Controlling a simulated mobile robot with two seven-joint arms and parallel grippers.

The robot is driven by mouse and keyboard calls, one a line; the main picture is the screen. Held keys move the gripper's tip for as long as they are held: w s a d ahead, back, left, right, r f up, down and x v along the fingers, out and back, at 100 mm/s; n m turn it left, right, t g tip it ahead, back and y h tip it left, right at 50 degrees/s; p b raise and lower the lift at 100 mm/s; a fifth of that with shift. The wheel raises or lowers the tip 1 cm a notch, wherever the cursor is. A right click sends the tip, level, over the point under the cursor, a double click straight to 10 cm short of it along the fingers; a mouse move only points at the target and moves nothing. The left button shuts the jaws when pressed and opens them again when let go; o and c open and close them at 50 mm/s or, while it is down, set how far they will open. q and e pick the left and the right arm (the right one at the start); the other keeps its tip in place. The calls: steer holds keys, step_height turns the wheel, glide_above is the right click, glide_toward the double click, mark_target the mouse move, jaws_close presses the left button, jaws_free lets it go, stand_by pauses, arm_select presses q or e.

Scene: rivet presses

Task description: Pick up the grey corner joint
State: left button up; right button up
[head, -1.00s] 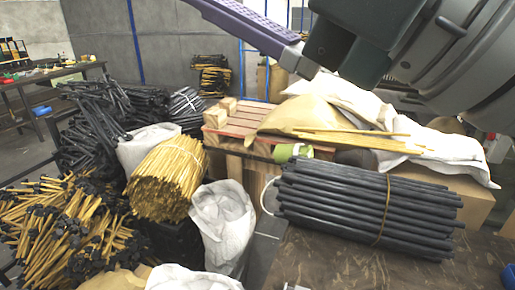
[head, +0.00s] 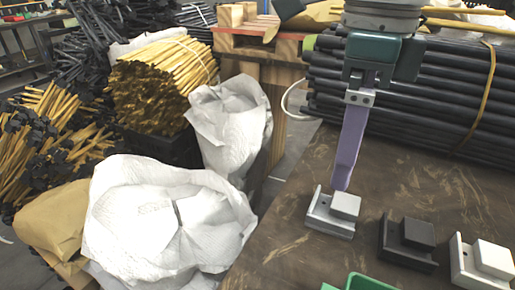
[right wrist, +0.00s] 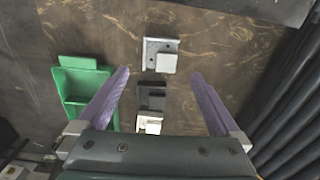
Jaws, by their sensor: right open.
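The grey corner joint (head: 333,212) lies on the brown table near its left edge. It is an L-shaped piece with a raised block, and it also shows in the right wrist view (right wrist: 160,55). My right gripper (head: 343,184) points down just over or behind it in the head view. In the right wrist view its two purple fingers (right wrist: 161,74) are spread wide with nothing between them touching, and the grey joint lies ahead of the gap. My left gripper is not in view.
A black corner joint (head: 407,241) and a whiter one (head: 482,263) stand in a row to the right. A green tray (right wrist: 88,90) lies beside the row. A bundle of black rods (head: 430,90) lies along the table's back. White sacks (head: 165,215) stand left.

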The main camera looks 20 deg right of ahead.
mark_target(337, 206)
step_height(337, 206, down, 4)
steer(key=shift+s+r+b, duration=0.1)
steer(key=shift+s+b, duration=0.05)
steer(key=shift+b, duration=0.25)
steer(key=f, duration=0.2)
steer(key=f+b, duration=0.1)
steer(key=f, duration=0.2)
steer(key=shift+d+f+b, duration=0.2)
steer(key=shift+f+b, duration=0.05)
steer(key=shift+b, duration=0.05)
steer(key=shift+r, duration=0.1)
steer(key=c, duration=1.2)
